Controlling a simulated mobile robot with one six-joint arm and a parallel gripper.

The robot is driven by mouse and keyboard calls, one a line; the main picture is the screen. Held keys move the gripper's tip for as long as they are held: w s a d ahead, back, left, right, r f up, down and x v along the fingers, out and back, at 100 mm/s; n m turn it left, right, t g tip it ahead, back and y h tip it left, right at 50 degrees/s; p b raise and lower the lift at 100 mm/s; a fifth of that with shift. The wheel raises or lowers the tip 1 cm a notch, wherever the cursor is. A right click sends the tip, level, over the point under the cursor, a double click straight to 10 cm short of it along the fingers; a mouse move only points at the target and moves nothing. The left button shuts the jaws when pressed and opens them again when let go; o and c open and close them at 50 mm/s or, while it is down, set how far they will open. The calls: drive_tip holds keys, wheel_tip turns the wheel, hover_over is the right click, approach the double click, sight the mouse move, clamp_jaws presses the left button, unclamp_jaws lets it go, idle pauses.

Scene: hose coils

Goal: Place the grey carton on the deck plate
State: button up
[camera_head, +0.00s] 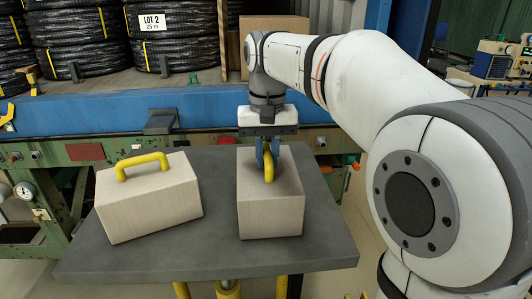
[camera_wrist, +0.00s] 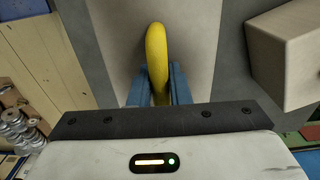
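Two similar pale grey-beige cartons with yellow handles rest on a dark grey plate (camera_head: 215,258). The right carton (camera_head: 270,212) is under my gripper (camera_head: 267,158); its top also shows in the wrist view (camera_wrist: 110,40). The left carton (camera_head: 150,203) sits turned at an angle, apart from it, and part of it shows at the right of the wrist view (camera_wrist: 285,55). My gripper points down, its blue fingers (camera_wrist: 158,88) on both sides of the right carton's yellow handle (camera_wrist: 157,45), appearing shut on it. The carton appears to rest on the plate.
Behind the plate is a blue-edged bed (camera_head: 90,112) with black hose coils (camera_head: 90,55), one stack labelled "LOT 2", and a brown box. A gauge (camera_head: 25,191) is at far left. Bare plate lies between the cartons and along the front edge.

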drive_tip(key=o, duration=0.4)
drive_tip(key=shift+o, duration=0.2)
drive_tip(key=shift+r, duration=0.1)
wheel_tip(320, 180, up, 12)
idle(0.5)
